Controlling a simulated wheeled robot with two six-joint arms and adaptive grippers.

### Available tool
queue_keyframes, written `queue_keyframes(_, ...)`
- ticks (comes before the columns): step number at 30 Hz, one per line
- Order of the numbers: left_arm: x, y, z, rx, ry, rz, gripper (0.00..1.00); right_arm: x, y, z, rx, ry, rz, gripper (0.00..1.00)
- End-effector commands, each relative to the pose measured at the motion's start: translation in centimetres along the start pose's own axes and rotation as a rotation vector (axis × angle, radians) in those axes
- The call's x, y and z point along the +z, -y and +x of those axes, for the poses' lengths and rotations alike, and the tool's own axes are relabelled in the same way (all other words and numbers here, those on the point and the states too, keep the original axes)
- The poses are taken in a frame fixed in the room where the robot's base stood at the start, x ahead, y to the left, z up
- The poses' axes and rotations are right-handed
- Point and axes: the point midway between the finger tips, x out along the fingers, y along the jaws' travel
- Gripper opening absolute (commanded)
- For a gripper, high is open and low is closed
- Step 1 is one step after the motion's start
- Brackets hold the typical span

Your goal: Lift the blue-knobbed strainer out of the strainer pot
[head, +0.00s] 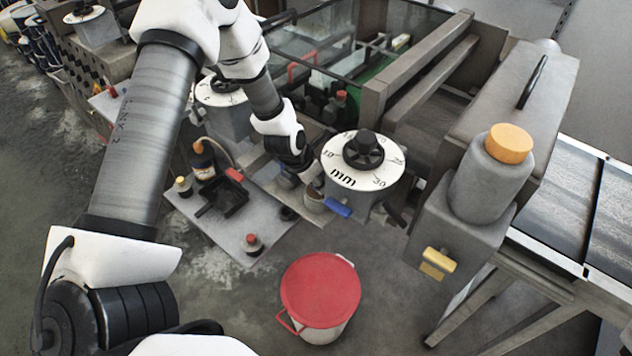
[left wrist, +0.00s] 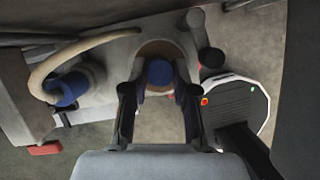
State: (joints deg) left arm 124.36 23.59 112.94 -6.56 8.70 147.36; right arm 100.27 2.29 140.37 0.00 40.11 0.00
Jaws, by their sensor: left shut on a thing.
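The blue knob of the strainer (left wrist: 159,74) sits between the fingertips of my left gripper (left wrist: 160,88) in the left wrist view. The gripper is shut on it. Behind the knob, the brownish round rim of the strainer pot (left wrist: 158,48) shows, partly covered by the fingers. In the head view my left gripper (head: 302,176) points down over a small tan pot (head: 314,204) beside the round dial. The knob is hidden there. I cannot tell how deep the strainer sits in the pot. My right gripper is not in view.
A white dial marked mm (head: 376,178) stands close right of the gripper, with a blue handle (head: 338,208) below it. A grey tray (head: 222,222) holds bottles and a black holder at left. A red-lidded bucket (head: 320,288) stands in front. A grey machine with an orange cap (head: 509,143) stands right.

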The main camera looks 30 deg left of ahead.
Motion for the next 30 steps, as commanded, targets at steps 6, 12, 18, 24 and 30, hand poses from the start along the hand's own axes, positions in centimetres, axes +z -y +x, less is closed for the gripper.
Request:
queue_keyframes(6,0.1,0.0,-0.4,0.0,-0.001,-0.001,0.0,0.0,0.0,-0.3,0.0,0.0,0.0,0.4)
queue_keyframes(12,0.6,0.0,-1.4,0.0,0.0,0.0,0.0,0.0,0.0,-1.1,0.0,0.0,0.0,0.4)
queue_keyframes(18,0.9,0.0,-2.2,0.0,0.0,-0.001,0.0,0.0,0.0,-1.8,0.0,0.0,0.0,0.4)
queue_keyframes(24,1.3,0.0,-3.1,0.0,0.0,0.0,0.0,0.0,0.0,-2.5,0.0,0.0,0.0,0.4)
queue_keyframes(30,1.7,0.0,-4.0,0.0,0.0,-0.001,0.0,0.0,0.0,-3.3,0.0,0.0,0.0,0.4)
